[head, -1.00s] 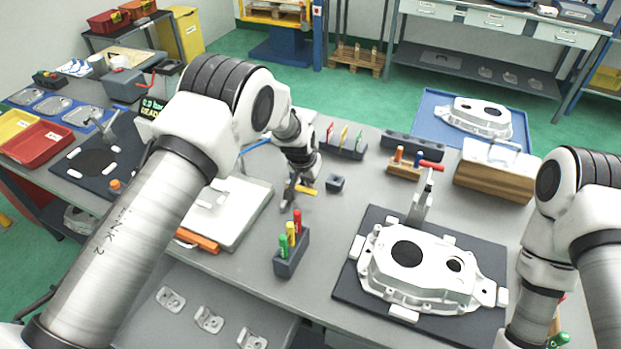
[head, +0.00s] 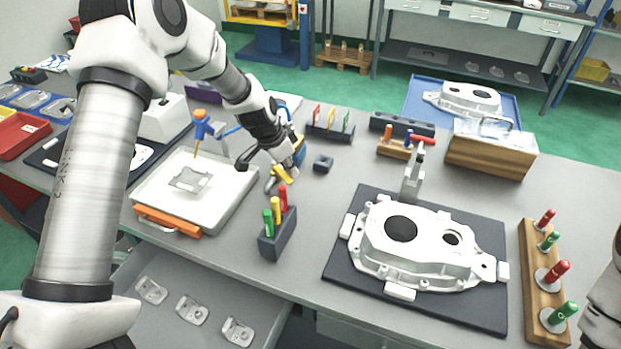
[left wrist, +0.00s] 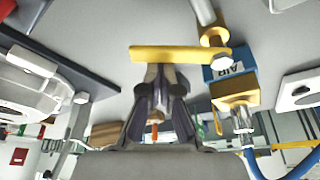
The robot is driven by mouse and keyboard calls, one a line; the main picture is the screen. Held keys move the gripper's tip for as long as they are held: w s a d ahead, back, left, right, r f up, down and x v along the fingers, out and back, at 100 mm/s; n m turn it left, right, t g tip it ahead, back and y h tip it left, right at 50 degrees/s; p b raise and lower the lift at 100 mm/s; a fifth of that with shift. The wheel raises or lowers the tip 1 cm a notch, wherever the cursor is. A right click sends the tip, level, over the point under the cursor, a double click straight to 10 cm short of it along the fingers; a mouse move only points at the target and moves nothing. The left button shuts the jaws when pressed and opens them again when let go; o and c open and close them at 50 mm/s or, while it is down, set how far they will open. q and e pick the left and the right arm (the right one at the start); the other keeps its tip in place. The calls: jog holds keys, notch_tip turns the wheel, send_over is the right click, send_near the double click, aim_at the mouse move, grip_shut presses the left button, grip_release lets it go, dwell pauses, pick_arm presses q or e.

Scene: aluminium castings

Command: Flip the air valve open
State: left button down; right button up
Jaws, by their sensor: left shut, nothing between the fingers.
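The air valve shows in the left wrist view with a blue body (left wrist: 226,72) marked AIR, brass fittings and a flat yellow lever (left wrist: 178,53). The lever lies crosswise to the pipe line, reaching left from its pivot bolt. My left gripper (left wrist: 161,74) is shut and empty, its fingertips close to the lever's side; I cannot tell whether they touch. In the head view, my left gripper (head: 290,166) is at the valve, beside the yellow lever (head: 283,174), and hides much of the body. My right gripper is out of view.
A marker holder (head: 277,243) is in front. A large casting (head: 415,245) lies on a dark mat at right. Bare tabletop lies between valve and mat.

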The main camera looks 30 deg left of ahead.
pick_arm(q)
jog(key=m+b, duration=0.1)
jog(key=s+m+b, duration=0.1)
jog(key=m+h+b, duration=0.1)
jog(key=shift+s+a+f, duration=0.15)
jog(key=shift+a+f, duration=0.15)
jog(key=shift+s+a+r+m+g+b, duration=0.15)
jog(key=shift+s+a+m+g+b, duration=0.15)
jog(key=shift+m+g+b, duration=0.35)
jog(key=m, duration=0.1)
jog(key=s+m, duration=0.1)
jog(key=m, duration=0.1)
jog(key=shift+a+r+g+h+b, duration=0.1)
jog(key=shift+a+g+h+b, duration=0.2)
jog(key=shift+a+b, duration=0.1)
jog(key=shift+s+a+r+m+g, duration=0.1)
jog(key=shift+s+a+m+g, duration=0.15)
jog(key=shift+m, duration=0.35)
jog(key=shift+s+a+m+g, duration=0.1)
jog(key=shift+a+m, duration=0.1)
jog(key=shift+m, duration=0.35)
jog(key=shift+s+a, duration=0.15)
jog(key=shift+a, duration=0.15)
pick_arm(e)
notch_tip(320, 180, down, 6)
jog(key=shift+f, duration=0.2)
pick_arm(q)
jog(key=shift+d, duration=0.1)
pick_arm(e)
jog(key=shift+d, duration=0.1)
